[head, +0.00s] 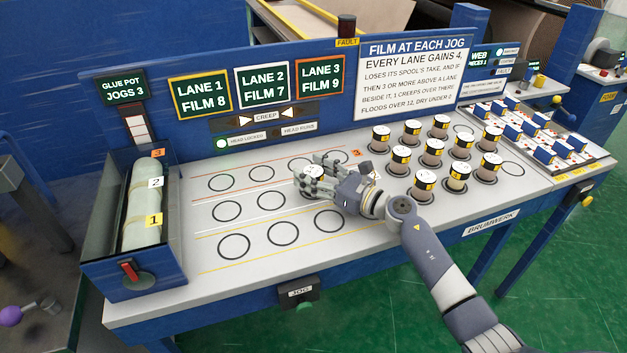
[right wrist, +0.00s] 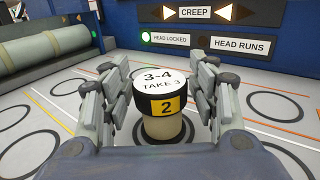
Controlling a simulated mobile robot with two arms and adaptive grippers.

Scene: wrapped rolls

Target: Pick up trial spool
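A spool (right wrist: 163,105) with a white top reading "3-4 TAKE 3", a black band and a yellow "2" tag stands upright on a ring on the table. Its white top shows in the head view (head: 313,171), mostly hidden by my right gripper. My right gripper (head: 310,180) is low over the ringed grid, its fingers on either side of this spool. In the right wrist view the gripper (right wrist: 168,100) is open around it, with narrow gaps at both sides. No label says "trial". My left gripper is not in view.
Several similar spools (head: 433,152) stand on rings to the right. Empty rings (head: 283,233) lie around the gripper. A jog button (head: 300,292) is on the front edge.

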